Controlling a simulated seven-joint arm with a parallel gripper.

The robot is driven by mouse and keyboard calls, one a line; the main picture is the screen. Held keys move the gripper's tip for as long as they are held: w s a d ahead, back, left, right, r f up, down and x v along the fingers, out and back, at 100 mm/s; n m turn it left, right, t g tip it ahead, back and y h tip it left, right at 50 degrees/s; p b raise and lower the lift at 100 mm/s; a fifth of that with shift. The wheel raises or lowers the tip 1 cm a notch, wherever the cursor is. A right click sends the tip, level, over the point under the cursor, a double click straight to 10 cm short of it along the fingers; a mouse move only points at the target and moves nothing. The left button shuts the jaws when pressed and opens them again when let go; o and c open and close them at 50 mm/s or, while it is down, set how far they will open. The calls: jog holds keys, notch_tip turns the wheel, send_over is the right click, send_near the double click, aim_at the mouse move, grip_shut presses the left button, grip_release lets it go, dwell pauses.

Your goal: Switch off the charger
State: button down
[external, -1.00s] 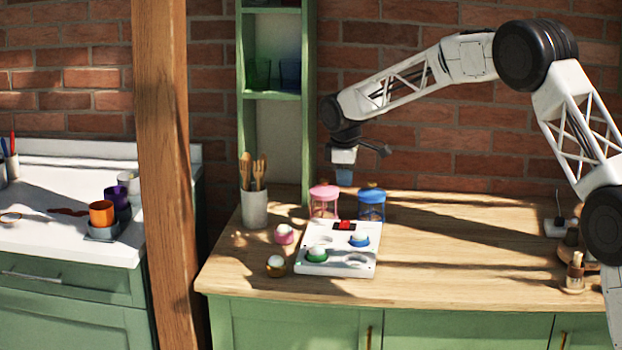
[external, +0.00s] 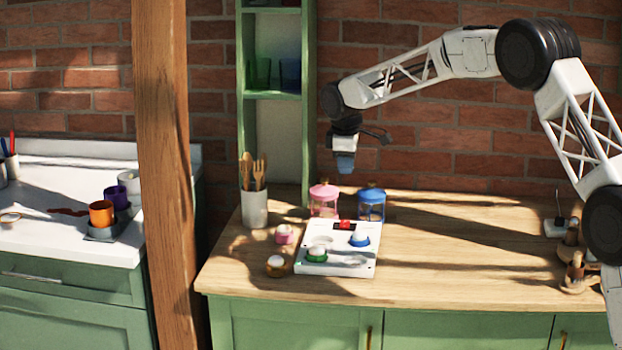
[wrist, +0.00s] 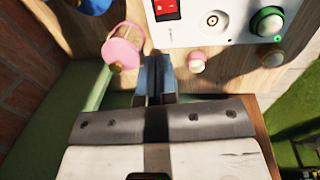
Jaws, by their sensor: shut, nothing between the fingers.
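The charger (external: 355,271) is a white box on the wooden counter, with a red switch (external: 345,225) at its back edge. The switch also shows at the top of the wrist view (wrist: 166,9). A white-topped green-based lamp (external: 317,253) and a blue-based one (external: 359,239) sit in the charger. A small green light (wrist: 278,39) shows near the green one in the wrist view. My gripper (external: 345,165) has blue fingers, shut and empty, in the air above and behind the charger, apart from it. The switch's exact tilt is too small to tell.
A pink lantern (external: 324,199) and a blue lantern (external: 371,205) stand behind the charger. A pink-based lamp (external: 284,234) and a yellow-based lamp (external: 275,266) stand to its left. A utensil pot (external: 255,208) is at the back left. The counter right of the charger is mostly clear.

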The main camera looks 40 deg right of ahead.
aim_at(345, 225)
jog(key=shift+f, duration=0.1)
jog(key=f, duration=0.9)
jog(key=w+d+f, duration=0.1)
jog(key=f, duration=0.3)
jog(key=shift+w+d+f, duration=0.1)
jog(key=shift+f, duration=0.25)
jog(key=shift+d+f, duration=0.1)
jog(key=shift+f, duration=0.4)
jog(key=shift+s+a, duration=0.6)
jog(key=shift+r, duration=0.3)
